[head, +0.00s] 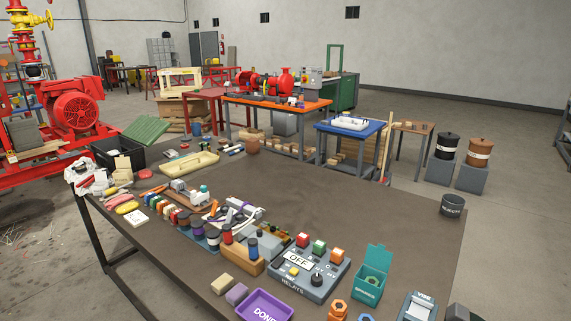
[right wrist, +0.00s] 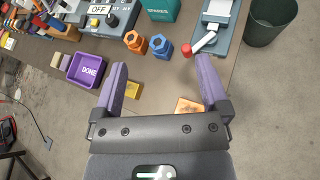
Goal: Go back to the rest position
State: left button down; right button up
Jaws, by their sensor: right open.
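My right gripper (right wrist: 162,88) shows in the right wrist view with its two purple fingers wide apart and nothing between them. It hangs above the near edge of the brown table (head: 330,210), pointing at the table top. A small tan block (right wrist: 133,90) lies beside the left finger, and an orange-topped block (right wrist: 188,106) lies between the fingers lower in the picture, partly hidden by the gripper body.
Several small parts crowd the left side. The table's far right part is clear.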

jog(key=s+a+f+m+g+y, duration=0.1)
jog(key=s+a+f+m+g, duration=0.15)
jog(key=s+m, duration=0.6)
jog(key=s+a+f+m+g, duration=0.15)
jog(key=s+m+g, duration=0.3)
jog(key=m, duration=0.65)
jog(key=s+a+f+m+g+y, duration=0.1)
jog(key=s+a+m+g, duration=0.2)
jog(key=s+m, duration=0.55)
notch_tip(320, 180, down, 20)
jog(key=m+g+b, duration=0.1)
jog(key=m+b, duration=0.1)
jog(key=b, duration=0.1)
pick_arm(q)
jog(key=f, duration=0.1)
jog(key=f+b, duration=0.1)
jog(key=f, duration=0.1)
jog(key=f+b, duration=0.1)
jog(key=f, duration=0.1)
jog(key=shift+w+a+f, duration=0.2)
jog(key=shift+w+a, duration=0.15)
pick_arm(e)
jog(key=s+d+f+g, duration=0.1)
jog(key=s+d+f, duration=0.2)
jog(key=s+f, duration=1.1)
jog(key=shift+s+d+n+h, duration=0.15)
jog(key=shift+s+n+h, duration=0.15)
jog(key=shift+s+n, duration=0.1)
pick_arm(q)
jog(key=shift+d, duration=0.15)
